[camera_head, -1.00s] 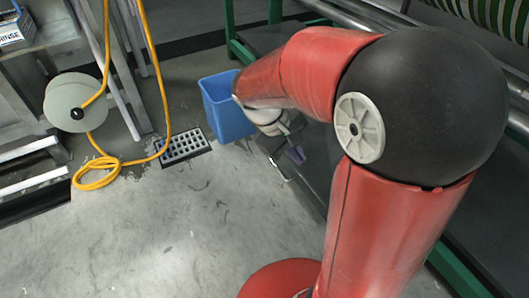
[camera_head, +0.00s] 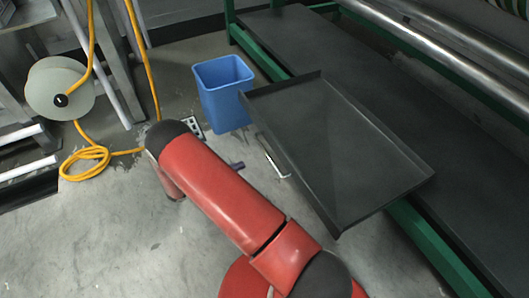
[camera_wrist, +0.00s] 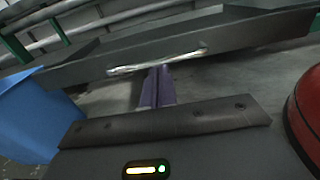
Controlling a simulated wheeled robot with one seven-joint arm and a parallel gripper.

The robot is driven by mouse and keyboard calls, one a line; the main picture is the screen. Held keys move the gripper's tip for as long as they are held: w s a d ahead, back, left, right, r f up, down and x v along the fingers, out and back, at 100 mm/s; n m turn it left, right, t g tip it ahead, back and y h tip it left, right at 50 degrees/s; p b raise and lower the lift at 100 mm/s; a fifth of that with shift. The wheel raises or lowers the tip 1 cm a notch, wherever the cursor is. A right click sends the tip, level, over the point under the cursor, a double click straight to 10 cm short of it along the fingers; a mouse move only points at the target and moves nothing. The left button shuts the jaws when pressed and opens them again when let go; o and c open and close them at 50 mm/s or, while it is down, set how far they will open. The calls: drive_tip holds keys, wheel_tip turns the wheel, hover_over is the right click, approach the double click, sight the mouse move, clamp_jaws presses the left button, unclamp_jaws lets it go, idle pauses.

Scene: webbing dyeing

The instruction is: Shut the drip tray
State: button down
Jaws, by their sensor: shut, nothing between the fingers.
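The drip tray (camera_head: 345,150) is a dark, shallow, rimmed tray. It stands pulled out at an angle from the green-framed machine, over the floor. Its front wall carries a pale metal bar handle (camera_head: 272,157), which also shows in the wrist view (camera_wrist: 158,62). My gripper (camera_head: 237,166) is left of the handle, outside the front wall. In the wrist view its purple fingers (camera_wrist: 158,88) are together, empty, and point at the handle's middle. I cannot tell whether the fingertips touch the handle.
A blue bin (camera_head: 225,92) stands close to the tray's far left corner. A floor drain grate (camera_head: 193,127) lies partly behind my arm. A hose reel (camera_head: 60,88) with a yellow hose is at left. Rollers (camera_head: 440,50) run above the machine's dark bed. The floor in front is bare.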

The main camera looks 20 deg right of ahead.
sight(281, 150)
drive_tip(key=d, duration=0.7)
drive_tip(key=d+p, duration=0.1)
drive_tip(key=d, duration=0.6)
drive_tip(key=shift+w+f, duration=0.15)
drive_tip(key=shift+w, duration=0.05)
drive_tip(key=shift+d, duration=0.1)
drive_tip(key=d+b, duration=0.2)
drive_tip(key=d, duration=0.7)
drive_tip(key=d+b, duration=0.2)
drive_tip(key=d, duration=0.8)
drive_tip(key=w+d+b, duration=0.1)
drive_tip(key=d+b, duration=0.1)
drive_tip(key=d, duration=0.7)
drive_tip(key=shift+d, duration=0.7)
drive_tip(key=shift+w+d, duration=0.1)
drive_tip(key=shift+r, duration=0.25)
drive_tip(key=shift+a+f, duration=0.1)
drive_tip(key=shift+a, duration=0.4)
drive_tip(key=a, duration=1.3)
drive_tip(key=shift+s+a+f+p, duration=0.15)
drive_tip(key=shift+s+a+p, duration=0.1)
drive_tip(key=shift+s+p, duration=0.05)
